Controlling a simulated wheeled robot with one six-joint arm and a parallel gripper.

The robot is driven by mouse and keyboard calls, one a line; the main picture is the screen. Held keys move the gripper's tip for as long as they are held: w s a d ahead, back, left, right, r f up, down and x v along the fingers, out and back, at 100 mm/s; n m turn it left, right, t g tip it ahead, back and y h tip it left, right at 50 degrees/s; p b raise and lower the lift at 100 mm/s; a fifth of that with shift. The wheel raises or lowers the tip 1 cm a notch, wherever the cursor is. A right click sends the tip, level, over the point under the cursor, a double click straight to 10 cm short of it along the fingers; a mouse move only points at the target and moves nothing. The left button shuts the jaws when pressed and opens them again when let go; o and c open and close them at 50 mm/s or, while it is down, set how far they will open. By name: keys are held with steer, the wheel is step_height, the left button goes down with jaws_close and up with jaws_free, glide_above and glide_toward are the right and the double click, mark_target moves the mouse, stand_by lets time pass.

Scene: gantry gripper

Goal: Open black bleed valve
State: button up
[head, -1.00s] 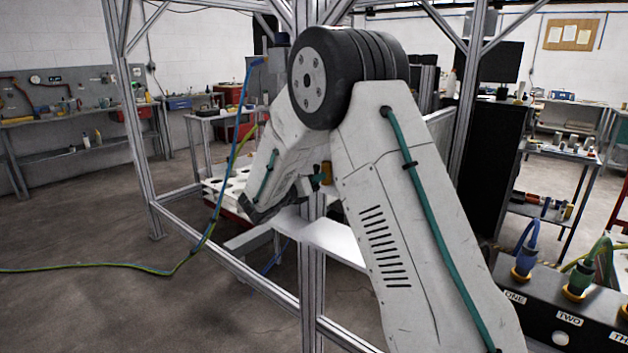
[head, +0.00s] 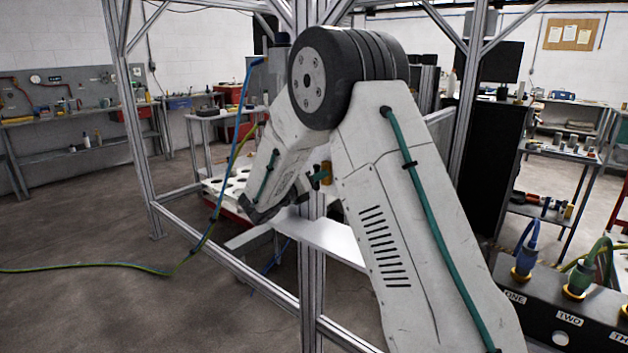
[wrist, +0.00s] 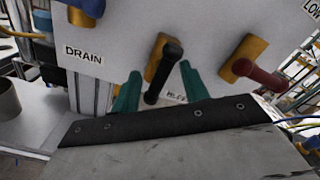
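The black bleed valve has a black lever handle (wrist: 163,72) on a brass body (wrist: 155,58), mounted on a white panel (wrist: 125,38) in the wrist view. The lever slants down and slightly left. My gripper (wrist: 160,88) has teal fingers, one on each side of the lever's lower end. The fingers are open, with gaps visible on both sides, and do not appear to touch the lever. The label below the valve is partly hidden. In the head view, my arm hides most of the panel, and a teal finger (head: 318,176) shows beside it.
A red-handled valve (wrist: 258,77) is close on the right. A blue-handled valve (wrist: 85,8) above the DRAIN label is at upper left. A metal cup (wrist: 8,100) stands at left. An aluminium frame post (head: 312,270) stands close to my arm.

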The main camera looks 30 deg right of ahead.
steer(key=v, duration=0.8)
steer(key=shift+d, duration=0.1)
stand_by(0.5)
